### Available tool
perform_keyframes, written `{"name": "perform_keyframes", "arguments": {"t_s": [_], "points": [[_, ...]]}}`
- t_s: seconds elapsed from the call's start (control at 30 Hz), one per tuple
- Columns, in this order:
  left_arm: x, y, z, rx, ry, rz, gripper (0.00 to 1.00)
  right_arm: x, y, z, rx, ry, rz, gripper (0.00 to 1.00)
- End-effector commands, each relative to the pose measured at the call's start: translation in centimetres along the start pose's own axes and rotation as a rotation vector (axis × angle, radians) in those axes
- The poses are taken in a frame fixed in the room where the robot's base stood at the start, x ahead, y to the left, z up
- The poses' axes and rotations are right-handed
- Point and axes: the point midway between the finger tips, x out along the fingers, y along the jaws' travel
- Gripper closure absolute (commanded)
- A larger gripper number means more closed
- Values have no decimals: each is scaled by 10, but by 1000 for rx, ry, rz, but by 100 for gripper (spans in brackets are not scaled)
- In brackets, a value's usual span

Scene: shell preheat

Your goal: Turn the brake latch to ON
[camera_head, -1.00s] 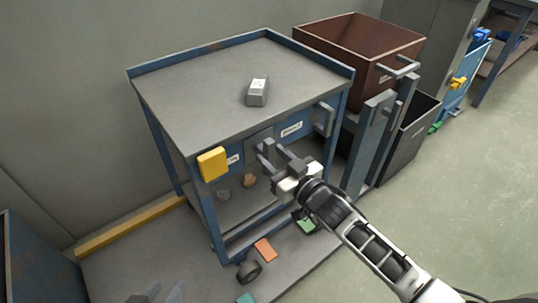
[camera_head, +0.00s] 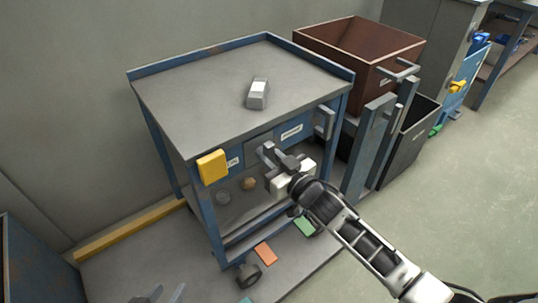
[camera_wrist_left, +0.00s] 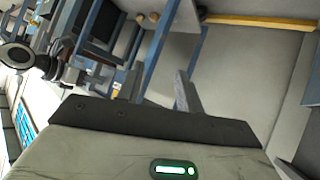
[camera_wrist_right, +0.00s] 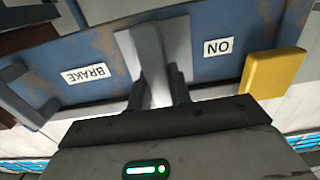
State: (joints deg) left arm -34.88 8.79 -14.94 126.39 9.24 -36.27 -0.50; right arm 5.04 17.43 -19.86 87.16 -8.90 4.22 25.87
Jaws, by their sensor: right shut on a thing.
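The brake latch (camera_wrist_right: 150,48) is a grey piece on the trolley's rusty blue front panel, between an ON label (camera_wrist_right: 217,47) and a BRAKE label (camera_wrist_right: 86,74). My right gripper (camera_wrist_right: 158,92) is shut on the latch in the right wrist view. In the head view, my right gripper (camera_head: 268,154) reaches the front panel below the tabletop and partly hides the latch. My left gripper (camera_head: 164,296) is empty and open at the bottom edge, fingers apart, away from the trolley. One of its fingers shows clearly in the left wrist view (camera_wrist_left: 188,95).
The grey trolley top (camera_head: 205,100) carries a small grey block (camera_head: 257,93). A yellow block (camera_head: 212,165) sits on the trolley's front corner. A brown bin (camera_head: 345,50) and grey posts (camera_head: 368,150) stand close to the right. Orange (camera_head: 266,253) and green (camera_head: 304,226) pieces lie below.

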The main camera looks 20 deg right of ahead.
Motion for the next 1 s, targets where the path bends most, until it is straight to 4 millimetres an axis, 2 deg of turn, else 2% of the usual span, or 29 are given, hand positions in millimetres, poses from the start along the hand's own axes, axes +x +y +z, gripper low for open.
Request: {"name": "perform_keyframes", "arguments": {"t_s": [0.37,1.0], "points": [[-10,-1,-15,5,34,-11,64,0,-3,0,-216,-1,-1,100],[-18,-1,-18,7,46,-21,64,0,-8,4,-823,1,-1,100]]}}
